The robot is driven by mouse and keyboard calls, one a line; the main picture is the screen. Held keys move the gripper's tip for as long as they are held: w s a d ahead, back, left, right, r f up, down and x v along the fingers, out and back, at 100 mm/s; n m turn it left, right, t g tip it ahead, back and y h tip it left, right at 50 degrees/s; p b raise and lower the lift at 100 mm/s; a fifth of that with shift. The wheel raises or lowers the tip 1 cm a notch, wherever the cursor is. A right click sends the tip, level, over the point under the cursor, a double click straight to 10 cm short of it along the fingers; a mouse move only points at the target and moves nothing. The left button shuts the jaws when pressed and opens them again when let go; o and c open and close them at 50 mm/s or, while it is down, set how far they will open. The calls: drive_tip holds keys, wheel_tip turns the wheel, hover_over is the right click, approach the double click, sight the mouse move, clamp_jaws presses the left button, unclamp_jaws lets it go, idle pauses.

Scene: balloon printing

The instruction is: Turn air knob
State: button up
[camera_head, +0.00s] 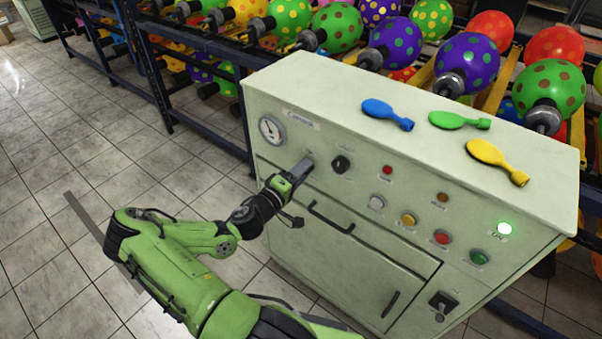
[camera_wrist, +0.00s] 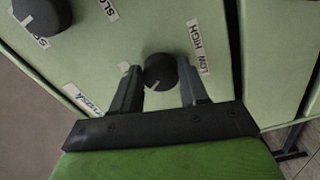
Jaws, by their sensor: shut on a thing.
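The air knob (camera_wrist: 159,71) is a round black knob on the pale green panel, with a LOW HIGH label beside it in the wrist view. My gripper (camera_wrist: 158,78) has one finger on each side of it and is shut on it. In the head view my gripper (camera_head: 302,168) reaches the upper left of the machine's front (camera_head: 285,215), right of the gauge (camera_head: 270,130). There the gripped knob is hidden by the fingers.
A second black knob (camera_head: 341,163) sits just right of my gripper; the wrist view shows a black knob (camera_wrist: 42,14) at top left. Coloured buttons (camera_head: 408,219) and a handle (camera_head: 330,217) are on the front. Blue, green and yellow balloons (camera_head: 487,153) lie on top.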

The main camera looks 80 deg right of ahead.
drive_tip(key=o, duration=1)
drive_tip(key=shift+o, duration=0.2)
drive_tip(key=p+v, duration=0.1)
drive_tip(key=v, duration=1.4)
drive_tip(key=shift+w+a, duration=0.2)
drive_tip(key=shift+a, duration=0.15)
